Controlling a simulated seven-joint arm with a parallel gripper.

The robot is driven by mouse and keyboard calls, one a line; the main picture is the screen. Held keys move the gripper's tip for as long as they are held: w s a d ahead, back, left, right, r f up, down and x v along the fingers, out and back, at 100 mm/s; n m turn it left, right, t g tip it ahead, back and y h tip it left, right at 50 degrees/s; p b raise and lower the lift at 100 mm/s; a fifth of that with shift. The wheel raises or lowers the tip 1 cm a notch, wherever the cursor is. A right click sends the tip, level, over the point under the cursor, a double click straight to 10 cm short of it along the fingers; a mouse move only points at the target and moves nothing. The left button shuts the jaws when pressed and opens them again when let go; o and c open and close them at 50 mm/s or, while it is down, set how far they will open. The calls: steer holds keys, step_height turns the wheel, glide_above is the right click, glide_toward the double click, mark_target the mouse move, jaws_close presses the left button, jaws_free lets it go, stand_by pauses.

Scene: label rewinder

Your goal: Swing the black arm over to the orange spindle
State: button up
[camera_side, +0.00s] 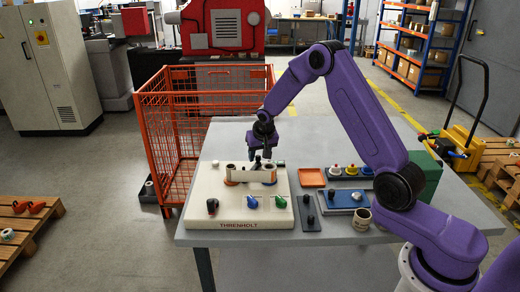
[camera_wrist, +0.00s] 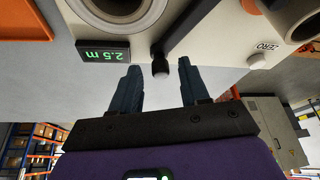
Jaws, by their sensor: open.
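The cream THRENHOLT rewinder (camera_side: 240,206) stands on the grey table. My gripper (camera_side: 261,154) is above the rewinder, near the right spindle. In the wrist view my gripper (camera_wrist: 158,78) is open, with the knob between its fingertips; contact cannot be told.
A green 2.5 m display (camera_wrist: 103,52) and a ZERO button (camera_wrist: 262,61) are close by. An orange tray (camera_side: 312,178), a blue tray (camera_side: 345,199) and a cup (camera_side: 362,219) stand right. An orange cage (camera_side: 172,135) is behind left.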

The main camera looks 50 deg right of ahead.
steer(key=v, duration=1.7)
steer(key=shift+s+a+r, duration=0.1)
steer(key=shift+r, duration=0.05)
steer(key=s+a+n+g+y, duration=0.2)
steer(key=s+a+n, duration=0.7)
steer(key=s+a, duration=0.5)
steer(key=s+d+f+n+g, duration=0.1)
steer(key=s+n, duration=0.3)
steer(key=s, duration=0.8)
steer(key=s+d+f+n, duration=0.1)
steer(key=s+n, duration=0.4)
steer(key=s, duration=0.7)
steer(key=shift+d+f+g, duration=0.35)
steer(key=shift+f+g, duration=0.05)
steer(key=shift+f, duration=0.35)
